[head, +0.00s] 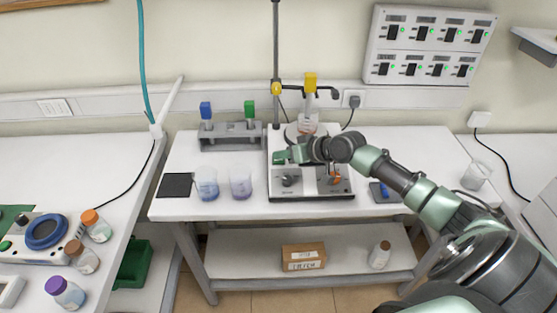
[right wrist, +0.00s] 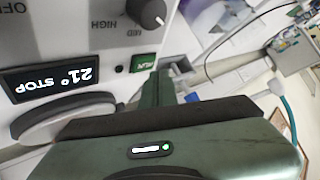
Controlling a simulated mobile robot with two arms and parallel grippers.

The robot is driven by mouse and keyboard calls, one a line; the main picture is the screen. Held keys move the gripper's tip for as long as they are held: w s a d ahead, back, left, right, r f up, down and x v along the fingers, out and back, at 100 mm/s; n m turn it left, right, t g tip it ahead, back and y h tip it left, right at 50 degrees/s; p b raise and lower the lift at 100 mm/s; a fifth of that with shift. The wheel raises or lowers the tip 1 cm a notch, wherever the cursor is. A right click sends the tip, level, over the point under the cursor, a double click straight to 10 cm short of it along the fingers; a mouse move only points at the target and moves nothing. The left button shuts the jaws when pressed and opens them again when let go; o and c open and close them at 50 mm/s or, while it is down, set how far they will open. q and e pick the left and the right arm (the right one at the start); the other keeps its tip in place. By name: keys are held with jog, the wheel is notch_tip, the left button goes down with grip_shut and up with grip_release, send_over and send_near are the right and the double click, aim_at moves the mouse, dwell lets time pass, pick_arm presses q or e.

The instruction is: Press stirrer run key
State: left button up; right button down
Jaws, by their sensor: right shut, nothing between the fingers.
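The stirrer (head: 312,194) is a grey unit on the middle table, with a beaker (head: 307,126) on its plate. In the right wrist view its panel shows rotated: a dark display (right wrist: 58,80) reads "21° STOP", a grey knob (right wrist: 152,14) is near the top, and the small green RUN key (right wrist: 143,62) is beside the display. My right gripper (head: 281,158) is shut and empty, over the stirrer's front left. In the right wrist view its fingertips (right wrist: 158,88) are close to the RUN key; I cannot tell whether they touch. My left gripper is not in view.
A vertical rod (head: 276,60) with a yellow clamp stands behind the stirrer. A grey rack (head: 230,137) with blue and green items and two beakers (head: 240,183) are at the left. A dark pad (head: 175,186) lies further left. A blue item (head: 383,191) lies at the right.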

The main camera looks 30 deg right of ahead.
dwell(0.4)
jog(key=shift+w+d+f+b, duration=0.1)
jog(key=shift+f+b, duration=0.25)
jog(key=shift+f, duration=0.05)
jog(key=shift+w+f+b, duration=0.1)
jog(key=shift+f+b, duration=0.3)
dwell(0.6)
jog(key=shift+r, duration=0.1)
jog(key=shift+s+r+p, duration=0.25)
jog(key=shift+r+p, duration=0.45)
jog(key=shift+p, duration=0.25)
jog(key=r+p, duration=0.1)
jog(key=p, duration=0.1)
jog(key=s+r+p, duration=0.1)
jog(key=r+p, duration=0.1)
jog(key=a+r+p, duration=0.1)
jog(key=shift+s+r+p, duration=0.2)
jog(key=shift+r+p, duration=0.15)
jog(key=shift+p, duration=0.05)
